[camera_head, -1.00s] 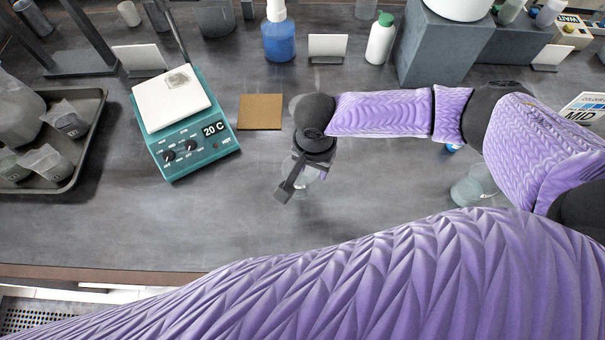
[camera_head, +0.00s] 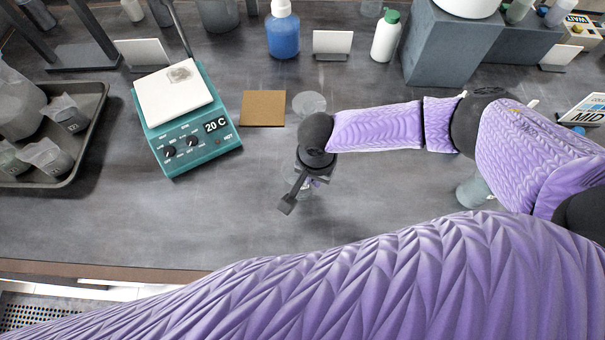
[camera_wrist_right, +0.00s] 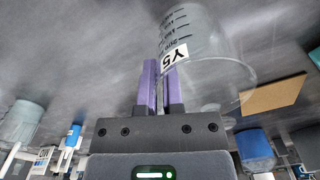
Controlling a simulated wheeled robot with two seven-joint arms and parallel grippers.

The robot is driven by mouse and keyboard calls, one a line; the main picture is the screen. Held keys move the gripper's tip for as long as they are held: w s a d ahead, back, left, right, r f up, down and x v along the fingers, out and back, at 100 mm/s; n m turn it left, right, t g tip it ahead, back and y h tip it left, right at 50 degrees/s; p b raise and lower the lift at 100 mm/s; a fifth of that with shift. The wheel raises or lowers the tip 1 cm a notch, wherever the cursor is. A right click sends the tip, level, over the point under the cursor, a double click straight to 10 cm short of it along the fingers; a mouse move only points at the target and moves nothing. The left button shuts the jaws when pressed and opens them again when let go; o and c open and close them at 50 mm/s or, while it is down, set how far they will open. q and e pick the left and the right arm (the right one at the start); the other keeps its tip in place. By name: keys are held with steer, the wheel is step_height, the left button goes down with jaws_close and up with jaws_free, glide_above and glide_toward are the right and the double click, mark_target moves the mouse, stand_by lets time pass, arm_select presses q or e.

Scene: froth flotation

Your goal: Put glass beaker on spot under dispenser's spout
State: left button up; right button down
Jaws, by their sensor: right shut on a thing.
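The clear glass beaker (camera_wrist_right: 215,55), with graduation marks and a "Y5" label, is between the purple fingers of my right gripper (camera_wrist_right: 160,85) in the right wrist view. The fingers are shut on its wall. In the head view my right gripper (camera_head: 312,180) is over the middle of the bench and mostly hides the beaker. A pale grey round spot (camera_head: 309,103) lies on the bench just beyond the gripper. A blue bottle (camera_head: 283,35) with a white top stands farther back; its spout is cut off by the frame edge. My left gripper is out of view.
A brown square mat (camera_head: 263,108) lies left of the round spot, beside a teal hotplate (camera_head: 187,120). A green-capped bottle (camera_head: 386,38) and a grey block (camera_head: 440,50) stand behind. Bench in front is clear.

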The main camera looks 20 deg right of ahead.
step_height(320, 180, up, 10)
steer(key=p, duration=0.3)
steer(key=shift+f, duration=0.15)
steer(key=w+d+n+b, duration=0.1)
steer(key=n+b, duration=0.1)
steer(key=b, duration=0.3)
steer(key=w+d+n+b, duration=0.1)
steer(key=n+b, duration=0.2)
steer(key=b, duration=0.3)
steer(key=d+n+b, duration=0.1)
steer(key=n+b, duration=0.1)
steer(key=b, duration=0.3)
steer(key=shift+w+d+f+n+b, duration=0.1)
steer(key=shift+w+d+n+b, duration=0.25)
steer(key=shift+w+n, duration=0.05)
